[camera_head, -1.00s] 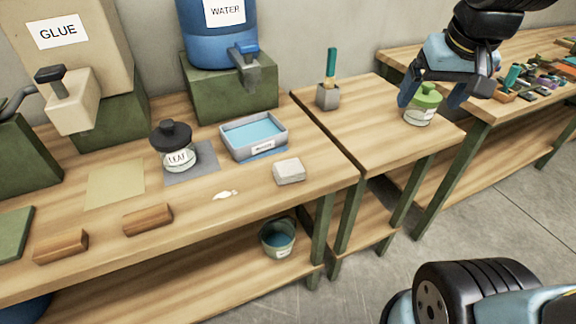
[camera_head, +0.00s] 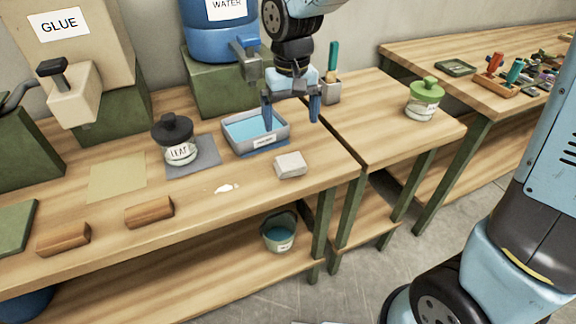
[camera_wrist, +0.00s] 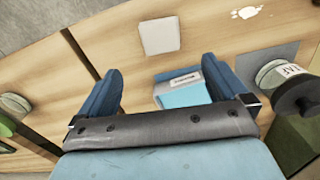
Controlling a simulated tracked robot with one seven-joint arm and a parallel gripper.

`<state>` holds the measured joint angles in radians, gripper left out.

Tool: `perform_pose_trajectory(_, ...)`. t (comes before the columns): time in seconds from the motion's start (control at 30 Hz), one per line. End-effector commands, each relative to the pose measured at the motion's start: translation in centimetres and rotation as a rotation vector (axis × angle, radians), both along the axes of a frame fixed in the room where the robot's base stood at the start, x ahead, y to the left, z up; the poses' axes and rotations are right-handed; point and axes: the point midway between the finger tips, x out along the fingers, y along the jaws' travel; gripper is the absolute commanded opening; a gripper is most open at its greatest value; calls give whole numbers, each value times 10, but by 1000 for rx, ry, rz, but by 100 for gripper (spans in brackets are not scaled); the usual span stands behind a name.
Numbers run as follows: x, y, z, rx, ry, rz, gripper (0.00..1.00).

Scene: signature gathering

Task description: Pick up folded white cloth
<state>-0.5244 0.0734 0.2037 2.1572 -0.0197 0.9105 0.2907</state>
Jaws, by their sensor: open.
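The folded white cloth (camera_head: 291,165) is a small pale block lying on the workbench near its right front edge. It also shows in the wrist view (camera_wrist: 159,35), beyond my fingertips. My gripper (camera_head: 292,115) is open and empty, with its blue fingers pointing down. It hangs above the bench, behind the cloth and by the right side of the blue tray. In the wrist view my gripper (camera_wrist: 160,80) has its two fingers wide apart, and the cloth lies ahead of the gap, apart from both.
The grey tray with blue contents (camera_head: 255,146) stands close to my gripper. A black-lidded jar (camera_head: 178,148) is left of it, and a brush holder (camera_head: 331,91) behind right. A green-lidded jar (camera_head: 423,108) stands on the right-hand table. A white spill (camera_head: 227,188) lies left of the cloth.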

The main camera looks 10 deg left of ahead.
Motion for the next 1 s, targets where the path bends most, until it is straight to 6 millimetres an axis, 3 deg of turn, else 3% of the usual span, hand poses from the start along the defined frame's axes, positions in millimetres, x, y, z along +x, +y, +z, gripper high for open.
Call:
perform_pose_trajectory(0.43,-1,2,-67,-3,6,3,100)
perform_pose_trajectory(0.77,-1,2,-91,-2,4,3,100)
perform_pose_trajectory(1.0,-1,2,-122,-2,5,2,100)
